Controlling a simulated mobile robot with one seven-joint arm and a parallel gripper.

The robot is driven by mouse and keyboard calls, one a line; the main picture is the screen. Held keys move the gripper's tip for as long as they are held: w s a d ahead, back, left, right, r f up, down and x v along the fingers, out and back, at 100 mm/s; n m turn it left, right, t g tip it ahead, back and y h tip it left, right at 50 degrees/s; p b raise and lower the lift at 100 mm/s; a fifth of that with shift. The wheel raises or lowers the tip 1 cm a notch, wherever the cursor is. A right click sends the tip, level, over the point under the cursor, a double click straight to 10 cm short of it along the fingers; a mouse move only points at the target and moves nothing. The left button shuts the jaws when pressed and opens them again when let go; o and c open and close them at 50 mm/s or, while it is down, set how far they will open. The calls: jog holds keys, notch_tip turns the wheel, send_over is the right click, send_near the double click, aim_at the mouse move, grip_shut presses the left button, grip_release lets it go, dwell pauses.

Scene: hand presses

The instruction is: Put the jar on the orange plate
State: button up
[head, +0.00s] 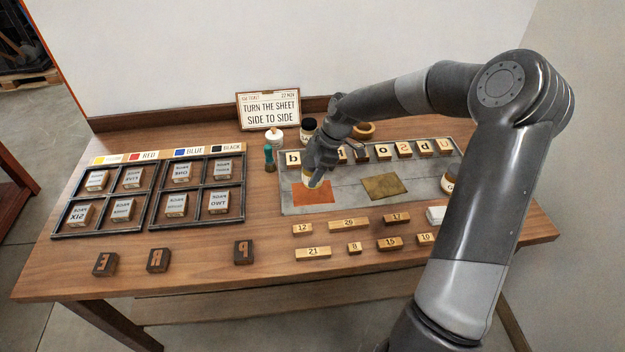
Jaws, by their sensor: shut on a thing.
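The orange plate (316,198) lies flat on the left part of the grey metal sheet. My gripper (314,176) points down just above the plate's rear edge and is shut on a small pale, yellowish thing, probably the jar (310,182). The fingers hide most of it. I cannot tell whether its base touches the plate. Another jar with a dark lid (308,126) stands behind the sheet. A further labelled jar (449,184) at the right is partly hidden by my arm.
A mustard plate (384,186) lies right of the orange one. Letter blocks (404,149) line the sheet's rear. Number blocks (348,224) lie in front. A green bottle (269,158) stands left of the sheet. Compartmented trays (150,208) fill the table's left.

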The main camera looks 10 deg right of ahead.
jog(key=shift+f, duration=2.05)
jog(key=o, duration=1.1)
jog(key=shift+f, duration=0.1)
jog(key=v, duration=1.1)
jog(key=s+r+m+t+h, duration=0.1)
jog(key=s+r+m, duration=0.4)
jog(key=s, duration=0.5)
jog(key=s+d+r+m+t+h, duration=0.1)
jog(key=s+r+m, duration=0.4)
jog(key=s, duration=0.5)
jog(key=s+r+m+t+h, duration=0.2)
jog(key=s+r+m, duration=0.4)
jog(key=s, duration=0.5)
jog(key=shift+d+m+t, duration=0.4)
jog(key=shift+m+t, duration=0.4)
jog(key=shift+m, duration=0.2)
